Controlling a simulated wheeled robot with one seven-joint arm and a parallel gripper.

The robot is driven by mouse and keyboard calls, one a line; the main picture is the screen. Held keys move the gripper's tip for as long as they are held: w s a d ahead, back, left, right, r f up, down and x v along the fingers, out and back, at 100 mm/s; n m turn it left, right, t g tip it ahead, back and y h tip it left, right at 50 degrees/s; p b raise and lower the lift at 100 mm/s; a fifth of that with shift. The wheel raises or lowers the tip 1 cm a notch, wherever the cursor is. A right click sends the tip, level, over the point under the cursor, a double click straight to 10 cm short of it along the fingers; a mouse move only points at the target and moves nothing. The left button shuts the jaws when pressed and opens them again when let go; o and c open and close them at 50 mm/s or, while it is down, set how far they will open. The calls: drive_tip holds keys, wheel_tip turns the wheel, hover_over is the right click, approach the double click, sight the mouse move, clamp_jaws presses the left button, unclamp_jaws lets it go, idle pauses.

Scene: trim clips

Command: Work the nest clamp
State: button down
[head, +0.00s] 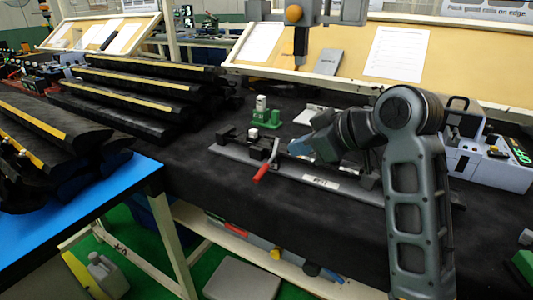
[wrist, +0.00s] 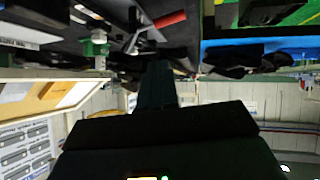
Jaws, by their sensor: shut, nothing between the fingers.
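The nest clamp (head: 273,153) has a red handle (head: 262,171) that slants down toward the front edge of a long grey base plate (head: 231,153). In the wrist view, which is upside down, the red handle (wrist: 170,19) shows near the top. My gripper (head: 303,146) is over the base plate, to the right of the clamp and apart from its handle. In the wrist view my gripper (wrist: 157,72) shows as a dark, shut shape with nothing held. My arm hides the right part of the plate.
A green block with a white top (head: 265,113) stands behind the plate. A grey box with green digits (head: 488,158) stands at right. Black strips with yellow bands (head: 137,84) are stacked at left. An overhead tool (head: 300,45) hangs above the table. Black cloth in front of the plate is clear.

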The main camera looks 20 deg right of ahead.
drive_tip(key=w+a+f+n, duration=0.1)
drive_tip(key=w+f, duration=0.1)
drive_tip(key=w+a+f+y, duration=0.1)
drive_tip(key=w+f, duration=0.1)
drive_tip(key=w+a+f+n, duration=0.1)
drive_tip(key=w+a+f, duration=0.1)
drive_tip(key=shift+f+n+y+p, duration=0.3)
drive_tip(key=shift+y+p, duration=0.1)
drive_tip(key=shift+w+f, duration=0.1)
drive_tip(key=shift+f, duration=0.45)
